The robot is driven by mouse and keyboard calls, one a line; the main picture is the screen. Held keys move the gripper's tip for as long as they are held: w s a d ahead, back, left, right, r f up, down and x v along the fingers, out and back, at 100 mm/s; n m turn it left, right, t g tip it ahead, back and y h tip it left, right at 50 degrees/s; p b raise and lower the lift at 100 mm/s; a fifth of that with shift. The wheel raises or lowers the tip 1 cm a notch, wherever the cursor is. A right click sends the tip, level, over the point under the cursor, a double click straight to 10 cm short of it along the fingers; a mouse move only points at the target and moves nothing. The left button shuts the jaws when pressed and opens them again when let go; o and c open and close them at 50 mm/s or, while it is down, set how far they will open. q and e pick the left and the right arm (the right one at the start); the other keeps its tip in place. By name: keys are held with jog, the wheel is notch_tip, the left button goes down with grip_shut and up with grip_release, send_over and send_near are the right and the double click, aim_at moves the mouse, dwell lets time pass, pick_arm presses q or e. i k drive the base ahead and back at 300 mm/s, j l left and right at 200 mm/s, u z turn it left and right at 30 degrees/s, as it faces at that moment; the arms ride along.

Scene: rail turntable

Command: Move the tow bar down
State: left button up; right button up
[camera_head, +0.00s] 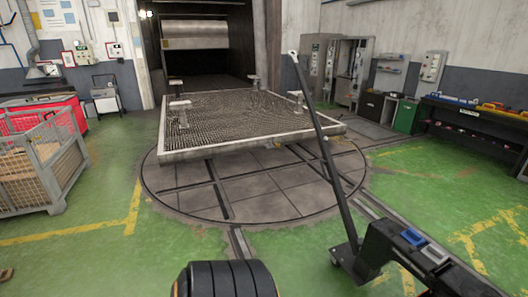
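The tow bar (325,150) is a long, thin dark bar with a pale eye at its top end. It stands raised, steep and leaning to the left. Its lower end meets a small black wheeled base (358,256) at the front of a dark tug (405,250) at the lower right. The bar's upper part passes in front of the platform's right side in the picture. Neither of my grippers shows in the head view, and nothing is seen touching the bar.
A mesh-topped platform (172,156) stands over the round floor turntable (270,187), with floor rails (238,243) leading off. A wire crate (62,162) stands left, a workbench (470,132) right. Green floor (100,265) is open at the lower left.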

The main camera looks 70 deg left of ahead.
aim_at(334, 178)
jog(key=u, duration=1.85)
jog(key=i+l+u, duration=0.15)
jog(key=i, duration=0.45)
jog(key=i+l+u, duration=0.2)
jog(key=i, duration=0.45)
jog(key=i+l+u, duration=0.15)
jog(key=i+l, duration=0.25)
jog(key=i, duration=0.2)
jog(key=i+l+u, duration=0.2)
jog(key=i+l, duration=0.15)
jog(key=i, duration=0.2)
